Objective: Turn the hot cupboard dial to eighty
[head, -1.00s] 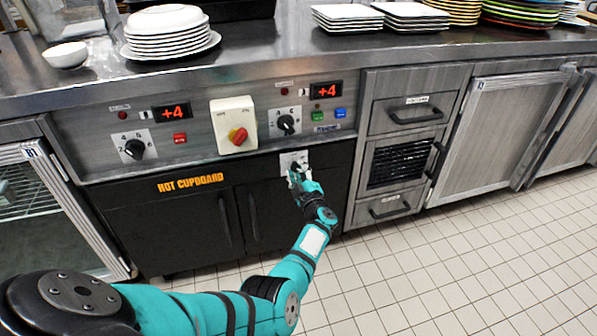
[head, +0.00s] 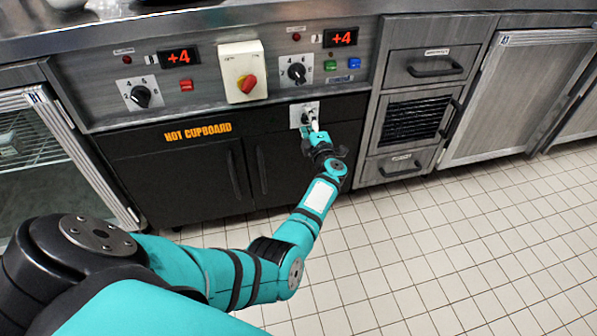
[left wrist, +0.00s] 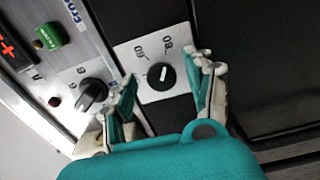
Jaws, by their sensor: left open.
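The hot cupboard dial is a small round black knob on a white plate (head: 297,112), set in the black front right of the orange HOT CUPBOARD lettering. In the left wrist view the dial (left wrist: 161,76) shows clearly, with the numbers 60 and 80 on its plate, seen turned over. A pale mark shows on the knob; its exact setting is too small to read. My left gripper (head: 313,127) is at the plate and partly hides the dial in the head view. In the left wrist view its open fingers (left wrist: 167,72) stand either side of the knob, apart from it. My right gripper is not in view.
Above are a red-and-yellow rotary switch (head: 247,86), a black knob (head: 297,72) and another black knob (head: 140,96) at left. Green (head: 330,65) and blue (head: 354,63) buttons sit nearby. A drawer unit (head: 372,140) stands to the right. The tiled floor is clear.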

